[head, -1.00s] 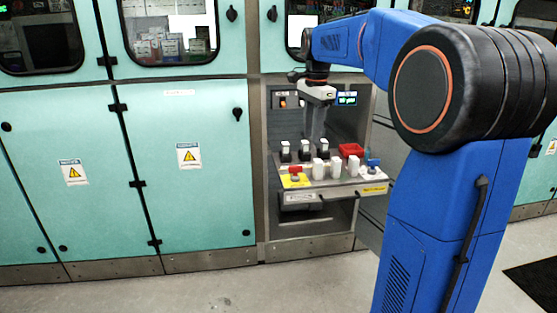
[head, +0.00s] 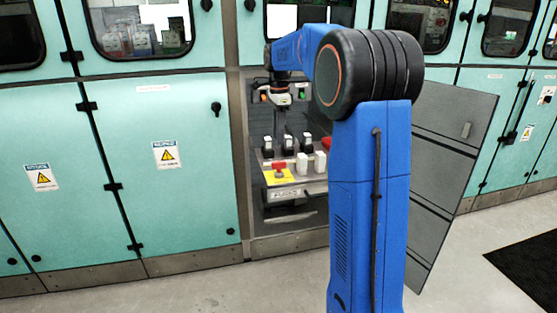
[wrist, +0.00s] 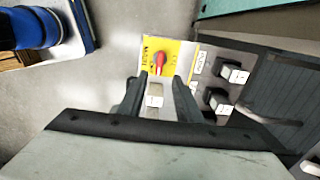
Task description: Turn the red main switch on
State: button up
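The red main switch (head: 279,166) sits on a yellow plate (head: 271,178) at the left front of a shelf in the open cabinet bay. In the wrist view, the red switch (wrist: 160,63) shows on the yellow plate (wrist: 178,50), just beyond my fingertips, its handle roughly upright in the picture. Its exact setting is too small to read. My gripper (wrist: 160,82) is open, with its two fingers apart and nothing between them touching. In the head view, my gripper hangs above the shelf; its fingertips are hard to make out.
Black modules with white tops (head: 288,141) stand in a row behind the switch. White modules (head: 302,163) stand to its right. A red bin (head: 327,143) is partly hidden by my arm. An open grey door (head: 450,150) stands right of the bay. The floor in front is clear.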

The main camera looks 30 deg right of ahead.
aim_at(279, 162)
notch_tip(279, 162, down, 10)
jog(key=shift+f, duration=0.2)
dwell(0.3)
grip_shut()
